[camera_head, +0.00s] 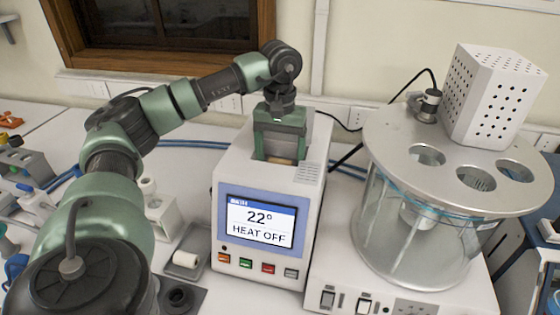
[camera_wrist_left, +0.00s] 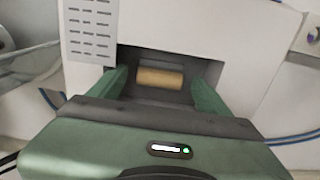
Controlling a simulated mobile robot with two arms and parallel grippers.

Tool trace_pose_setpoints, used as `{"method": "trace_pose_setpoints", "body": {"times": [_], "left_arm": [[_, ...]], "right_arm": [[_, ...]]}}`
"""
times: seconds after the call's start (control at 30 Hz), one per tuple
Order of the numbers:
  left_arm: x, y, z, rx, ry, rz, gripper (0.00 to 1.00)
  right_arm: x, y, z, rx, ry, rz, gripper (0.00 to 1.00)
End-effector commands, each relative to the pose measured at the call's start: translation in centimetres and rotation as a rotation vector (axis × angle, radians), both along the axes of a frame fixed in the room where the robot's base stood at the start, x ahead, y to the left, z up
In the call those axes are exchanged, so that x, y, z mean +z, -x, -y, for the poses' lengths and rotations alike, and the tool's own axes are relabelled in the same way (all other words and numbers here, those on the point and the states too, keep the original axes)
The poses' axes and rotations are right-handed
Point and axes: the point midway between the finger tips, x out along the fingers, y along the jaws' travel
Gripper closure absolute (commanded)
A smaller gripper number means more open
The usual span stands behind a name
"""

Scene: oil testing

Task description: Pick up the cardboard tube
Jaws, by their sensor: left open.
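The cardboard tube (camera_wrist_left: 160,77) is a short tan cylinder lying in a recess in the top of the white heater unit. In the head view only a bit of tan (camera_head: 281,160) shows in that recess, below my gripper. My left gripper (camera_head: 279,150) points down over the recess. In the left wrist view its two green fingers (camera_wrist_left: 160,90) are apart, one on each side of the tube, with gaps between them and the tube's ends. My right gripper is in neither view.
The white heater unit (camera_head: 228,182) has a screen reading 22° and HEAT OFF. A glass bath with a metal lid (camera_head: 398,144) stands to its right, with a perforated white box (camera_head: 492,98) on top. A grey tray with a white roll (camera_head: 186,259) lies to the left.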

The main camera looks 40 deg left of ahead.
Motion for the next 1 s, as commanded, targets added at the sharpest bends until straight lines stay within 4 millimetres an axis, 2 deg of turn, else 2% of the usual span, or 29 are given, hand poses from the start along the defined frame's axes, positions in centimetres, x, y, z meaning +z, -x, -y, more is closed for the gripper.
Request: {"method": "trace_pose_setpoints", "body": {"times": [0.07,0.1,0.3,0.33,0.6,0.77,0.87,1.0], "left_arm": [[0.0,0.0,0.0,0.000,0.000,0.000,0.22],[0.0,0.0,0.0,0.000,0.000,0.000,0.27],[0.0,0.0,0.0,0.000,0.000,0.000,0.83],[0.0,0.0,0.0,0.000,0.000,0.000,0.86],[0.1,0.0,0.0,0.000,0.000,0.001,0.86],[1.1,-0.1,0.0,0.000,-0.001,0.003,0.86],[2.4,-0.1,0.1,-0.001,0.001,0.005,0.86],[5.2,-0.2,0.1,-0.001,0.002,0.007,0.86]], "right_arm": [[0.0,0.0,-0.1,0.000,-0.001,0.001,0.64],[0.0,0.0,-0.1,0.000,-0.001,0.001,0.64],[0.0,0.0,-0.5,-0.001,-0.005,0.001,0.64],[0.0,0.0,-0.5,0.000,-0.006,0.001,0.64],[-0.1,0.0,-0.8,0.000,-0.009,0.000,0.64],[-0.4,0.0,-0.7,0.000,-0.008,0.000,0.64],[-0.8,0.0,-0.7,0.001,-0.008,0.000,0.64],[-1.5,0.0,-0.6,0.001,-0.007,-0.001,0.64]]}}
